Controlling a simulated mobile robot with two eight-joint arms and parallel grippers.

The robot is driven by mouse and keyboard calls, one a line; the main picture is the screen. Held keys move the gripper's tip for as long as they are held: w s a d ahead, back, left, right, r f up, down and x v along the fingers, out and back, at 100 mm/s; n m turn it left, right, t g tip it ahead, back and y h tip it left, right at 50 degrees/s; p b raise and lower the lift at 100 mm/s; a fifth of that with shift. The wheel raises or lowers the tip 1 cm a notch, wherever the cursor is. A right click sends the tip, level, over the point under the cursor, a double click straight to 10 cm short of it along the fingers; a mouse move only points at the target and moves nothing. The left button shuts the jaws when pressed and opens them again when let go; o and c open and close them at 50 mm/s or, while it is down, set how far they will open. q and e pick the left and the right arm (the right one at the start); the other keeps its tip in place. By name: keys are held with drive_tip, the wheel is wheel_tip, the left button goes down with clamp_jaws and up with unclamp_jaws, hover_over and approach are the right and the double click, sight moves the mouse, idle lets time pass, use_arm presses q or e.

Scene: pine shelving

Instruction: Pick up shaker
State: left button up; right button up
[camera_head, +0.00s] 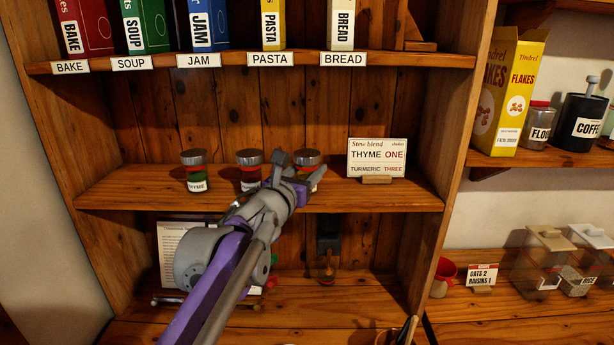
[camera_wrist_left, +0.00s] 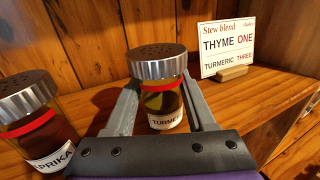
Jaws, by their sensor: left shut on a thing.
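The turmeric shaker (camera_wrist_left: 163,105) has a perforated metal lid, a red band and a white label. In the wrist view it stands upright between the two grey fingers of my left gripper (camera_wrist_left: 162,112), which is shut on it. In the head view the turmeric shaker (camera_head: 307,157) is at the right of a row of three, partly hidden by my left gripper (camera_head: 298,183). I cannot tell whether its base touches the shelf. The paprika shaker (camera_wrist_left: 28,125) stands left of it, and the thyme shaker (camera_head: 195,172) stands farther left. My right gripper is not in view.
A stew blend card (camera_head: 377,157) stands on the same shelf (camera_head: 410,196), right of the shakers. The upper shelf (camera_head: 430,60) holds labelled boxes above. The cabinet's right side wall (camera_head: 447,150) bounds the shelf. A dark-topped jar (camera_head: 328,255) is below.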

use_arm(q)
clamp_jaws()
drive_tip(key=shift+r, duration=0.1)
